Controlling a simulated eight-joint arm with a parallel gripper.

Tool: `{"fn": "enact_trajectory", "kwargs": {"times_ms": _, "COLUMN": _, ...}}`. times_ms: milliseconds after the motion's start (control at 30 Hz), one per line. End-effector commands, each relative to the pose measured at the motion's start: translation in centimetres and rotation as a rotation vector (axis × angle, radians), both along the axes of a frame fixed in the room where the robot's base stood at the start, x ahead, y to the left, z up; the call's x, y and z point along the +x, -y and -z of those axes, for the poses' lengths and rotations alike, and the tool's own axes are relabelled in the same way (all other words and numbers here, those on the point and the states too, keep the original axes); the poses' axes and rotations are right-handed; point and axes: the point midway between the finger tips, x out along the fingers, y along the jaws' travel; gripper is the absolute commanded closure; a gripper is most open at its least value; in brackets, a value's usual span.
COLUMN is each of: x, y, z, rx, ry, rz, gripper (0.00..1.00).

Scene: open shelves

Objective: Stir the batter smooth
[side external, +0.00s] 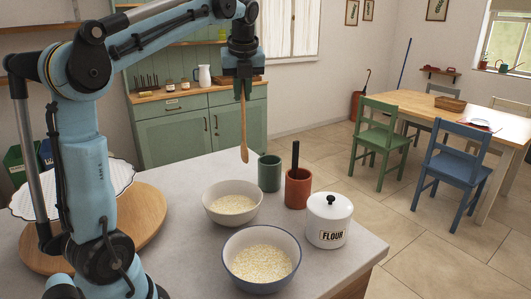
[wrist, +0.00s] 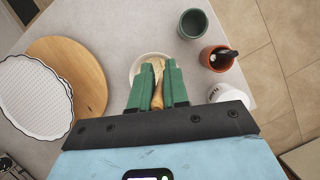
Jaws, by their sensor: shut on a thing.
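My gripper (side external: 242,86) is shut on a wooden spoon (side external: 244,135), which hangs nearly upright with its broad end down. In the wrist view the spoon (wrist: 156,88) sits between the green fingers of my gripper (wrist: 158,78). The spoon's lower end is in the air, apart from the counter. A white bowl (side external: 226,222) with pale, lumpy contents (side external: 232,204) stands below it. In the wrist view this bowl (wrist: 134,66) is partly hidden by the fingers and spoon. A second bowl, blue-grey outside (side external: 240,275), holds similar pale, grainy contents nearer the side camera.
A green cup (side external: 269,174), a terracotta pot (side external: 297,190) with a dark handle in it, and a lidded white flour jar (side external: 328,224) stand right of the bowls. A round wooden board (side external: 148,218) and a scalloped white dish (wrist: 35,97) lie left. Grey counter (side external: 178,170) is bare behind.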

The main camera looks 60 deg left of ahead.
Motion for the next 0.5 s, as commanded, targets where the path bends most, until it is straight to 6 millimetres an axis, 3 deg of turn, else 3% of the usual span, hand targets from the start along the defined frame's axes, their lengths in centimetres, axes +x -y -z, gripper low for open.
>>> {"fn": "enact_trajectory", "kwargs": {"times_ms": 200, "x": -3.8, "y": 1.7, "z": 0.7, "rx": -0.001, "ry": 0.002, "rz": 0.000, "gripper": 1.00}}
{"fn": "enact_trajectory", "kwargs": {"times_ms": 500, "x": -5.8, "y": 2.6, "z": 1.6, "rx": -0.001, "ry": 0.003, "rz": -0.001, "gripper": 1.00}}
